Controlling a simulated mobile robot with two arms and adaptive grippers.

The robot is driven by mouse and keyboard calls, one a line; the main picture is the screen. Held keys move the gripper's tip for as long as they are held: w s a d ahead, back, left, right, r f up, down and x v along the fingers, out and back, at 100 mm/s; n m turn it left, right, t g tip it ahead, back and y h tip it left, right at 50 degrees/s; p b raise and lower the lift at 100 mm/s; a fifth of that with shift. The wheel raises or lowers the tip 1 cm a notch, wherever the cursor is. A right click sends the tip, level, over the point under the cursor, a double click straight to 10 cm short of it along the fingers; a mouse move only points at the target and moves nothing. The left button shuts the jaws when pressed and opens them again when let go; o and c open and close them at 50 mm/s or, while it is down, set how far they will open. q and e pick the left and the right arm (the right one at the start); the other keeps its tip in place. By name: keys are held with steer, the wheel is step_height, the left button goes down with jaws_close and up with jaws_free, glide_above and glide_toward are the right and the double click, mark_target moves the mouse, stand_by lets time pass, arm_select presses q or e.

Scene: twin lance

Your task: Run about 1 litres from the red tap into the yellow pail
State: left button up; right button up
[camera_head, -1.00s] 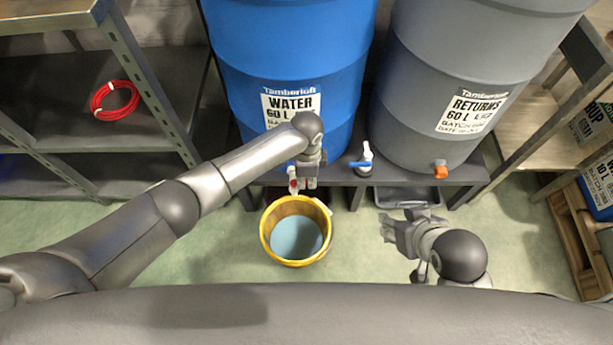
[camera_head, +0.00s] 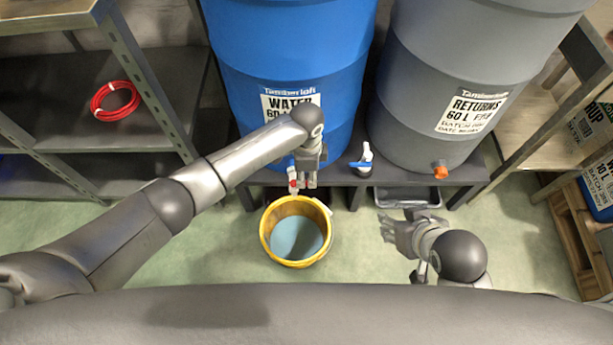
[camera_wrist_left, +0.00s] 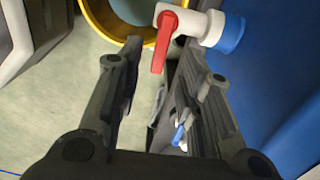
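The red tap (camera_head: 292,184) is low on the front of the blue water barrel. In the left wrist view its white body and red lever (camera_wrist_left: 165,42) show at the top, beyond my fingertips. The yellow pail (camera_head: 265,240) stands on the floor below the tap; its inside looks pale blue-grey, and I cannot tell whether that is water. No stream is visible. My left gripper (camera_head: 308,181) is just right of the tap, its fingers apart and empty in the left wrist view (camera_wrist_left: 165,75). My right gripper (camera_head: 388,231) is right of the pail, away from the tap; its opening is unclear.
The blue barrel (camera_head: 290,55) and grey returns barrel (camera_head: 455,75) stand on a dark low bench. A blue-handled tap (camera_head: 362,160) and an orange tap (camera_head: 440,170) are to the right. A dark tray (camera_head: 405,196) lies under the bench. Shelves flank both sides.

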arm_select(q)
step_height(320, 180, up, 9)
stand_by(0.3)
steer(key=shift+s, duration=0.1)
stand_by(0.4)
